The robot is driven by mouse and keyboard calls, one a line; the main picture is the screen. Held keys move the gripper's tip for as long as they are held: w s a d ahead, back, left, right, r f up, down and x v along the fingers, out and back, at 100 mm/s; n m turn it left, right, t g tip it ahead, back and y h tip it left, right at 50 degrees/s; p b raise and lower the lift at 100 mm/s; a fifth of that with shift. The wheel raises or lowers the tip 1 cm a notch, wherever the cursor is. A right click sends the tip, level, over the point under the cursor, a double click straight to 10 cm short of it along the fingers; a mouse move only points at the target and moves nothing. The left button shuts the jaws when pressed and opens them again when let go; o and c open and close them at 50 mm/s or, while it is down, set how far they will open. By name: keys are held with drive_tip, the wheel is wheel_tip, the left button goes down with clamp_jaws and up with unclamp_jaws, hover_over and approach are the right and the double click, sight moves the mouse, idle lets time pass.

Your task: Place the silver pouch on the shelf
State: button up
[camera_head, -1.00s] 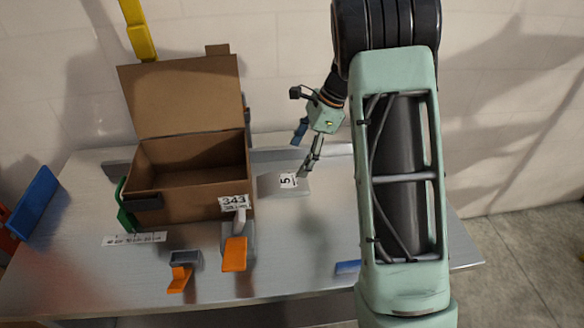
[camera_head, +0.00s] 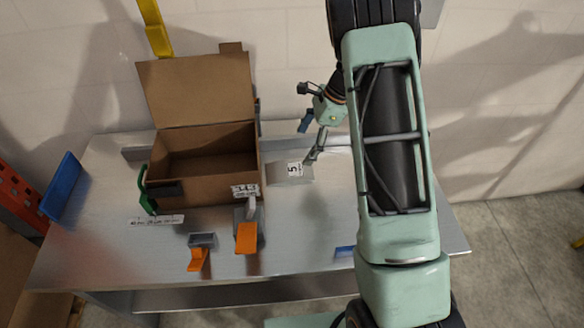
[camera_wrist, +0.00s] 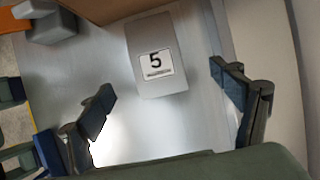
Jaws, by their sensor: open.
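A flat silver-grey piece (camera_head: 283,175) with rounded corners and a white "5" label lies on the metal table (camera_head: 330,205), right of the cardboard box. It also shows in the wrist view (camera_wrist: 160,85). It may be the silver pouch; I cannot tell for sure. My gripper (camera_head: 311,148) is at the right of this piece in the head view. In the wrist view my gripper (camera_wrist: 163,78) is open, its fingers spread to either side of the labelled piece, with nothing held. I cannot make out a separate shelf.
An open cardboard box (camera_head: 205,190) stands at the table's left back, with a "343"-type tag at its front corner. Two orange-levered parts (camera_head: 246,236) (camera_head: 198,258) sit in front. A blue panel (camera_head: 61,188) stands at the left edge. Table right of the box is mostly clear.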

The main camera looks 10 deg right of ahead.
sight(293, 170)
drive_tip(key=x, duration=0.6)
drive_tip(key=s+p+x, duration=0.1)
drive_tip(key=x, duration=0.1)
drive_tip(key=shift+f, duration=0.15)
drive_tip(key=shift+w+a+f, duration=0.1)
drive_tip(key=shift+a+f, duration=0.05)
drive_tip(key=shift+f, duration=0.4)
drive_tip(key=shift+f, duration=0.25)
drive_tip(key=c, duration=1.3)
drive_tip(key=shift+r, duration=0.1)
